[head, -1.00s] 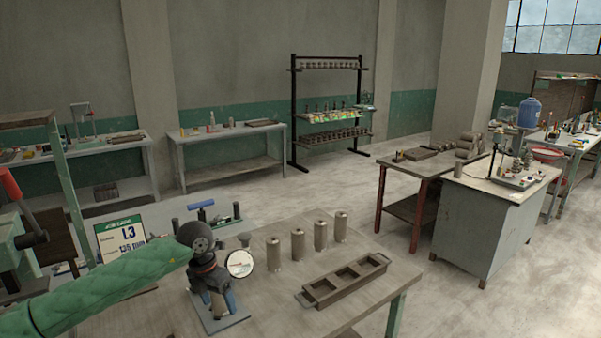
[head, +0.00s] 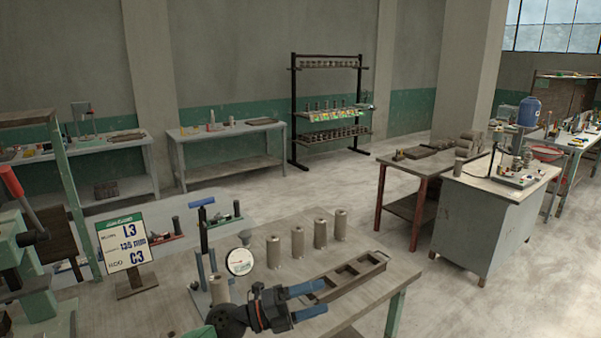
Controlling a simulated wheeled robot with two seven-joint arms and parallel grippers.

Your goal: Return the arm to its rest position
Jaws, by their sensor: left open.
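My left gripper (head: 322,299) is at the bottom middle of the head view, its two blue fingers pointing right, open with nothing between them. Its dark wrist (head: 250,312) is low in the picture, and little of the green sleeve shows. The gripper covers the near left end of a brown tray with compartments (head: 376,263) on the workbench (head: 385,290). A clay cylinder (head: 219,289) stands at the gauge stand with its round white dial (head: 240,261), left of the gripper. My right gripper is not in view.
Several clay cylinders (head: 298,241) stand in a row behind the tray. A job card (head: 124,243) on a stand and a green press with a red lever (head: 12,182) are at the left. Open floor lies right of the bench.

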